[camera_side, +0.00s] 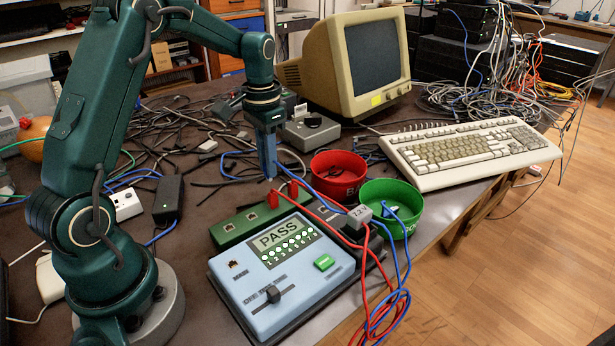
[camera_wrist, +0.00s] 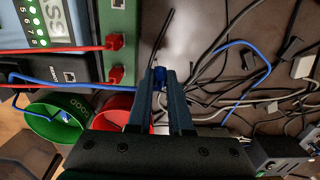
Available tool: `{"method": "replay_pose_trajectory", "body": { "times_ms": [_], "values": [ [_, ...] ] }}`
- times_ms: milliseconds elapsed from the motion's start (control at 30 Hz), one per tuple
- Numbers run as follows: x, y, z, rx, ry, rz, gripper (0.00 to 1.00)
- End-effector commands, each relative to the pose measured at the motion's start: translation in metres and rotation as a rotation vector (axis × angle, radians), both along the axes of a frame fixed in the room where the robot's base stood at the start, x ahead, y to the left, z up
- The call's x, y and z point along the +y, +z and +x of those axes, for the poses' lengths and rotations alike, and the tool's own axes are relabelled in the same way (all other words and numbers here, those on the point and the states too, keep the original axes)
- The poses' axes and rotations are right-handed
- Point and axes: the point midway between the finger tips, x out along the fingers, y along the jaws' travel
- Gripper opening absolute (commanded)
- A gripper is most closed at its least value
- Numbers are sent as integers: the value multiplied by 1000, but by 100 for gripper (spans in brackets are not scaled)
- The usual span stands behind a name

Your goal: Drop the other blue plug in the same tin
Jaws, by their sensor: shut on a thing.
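My gripper (camera_side: 268,176) is shut on a blue plug (camera_wrist: 159,77) and points down over the desk, left of the tins in the side view. In the wrist view my gripper (camera_wrist: 160,80) has the plug between its fingertips. A blue cable (camera_side: 318,191) trails from near the gripper towards a grey tagged block. The green tin (camera_side: 369,190) stands at the desk's edge; a blue plug on a cable (camera_wrist: 66,117) lies inside it. The red tin (camera_side: 330,162) stands beside it, nearer my gripper. Its inside is partly hidden in the wrist view.
A pale blue tester (camera_side: 245,296) showing PASS stands in front. A green port strip (camera_side: 230,229) with red plugs lies behind it. The grey tagged block (camera_side: 359,215) carries red and blue cables. A keyboard (camera_side: 480,150) and monitor (camera_side: 345,65) stand behind. Loose cables cover the desk.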

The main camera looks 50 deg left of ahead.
Motion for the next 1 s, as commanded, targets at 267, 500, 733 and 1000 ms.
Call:
{"method": "replay_pose_trajectory", "body": {
  "times_ms": [267, 500, 733, 1000],
  "values": [
    [-1, -36, 0, 4, 0, -2, 0],
    [0, -40, 0, 1, 0, 0, 0],
    [0, -43, 0, 0, 0, 0, 26],
    [0, -42, 0, 0, 0, 0, 48]
  ]
}}
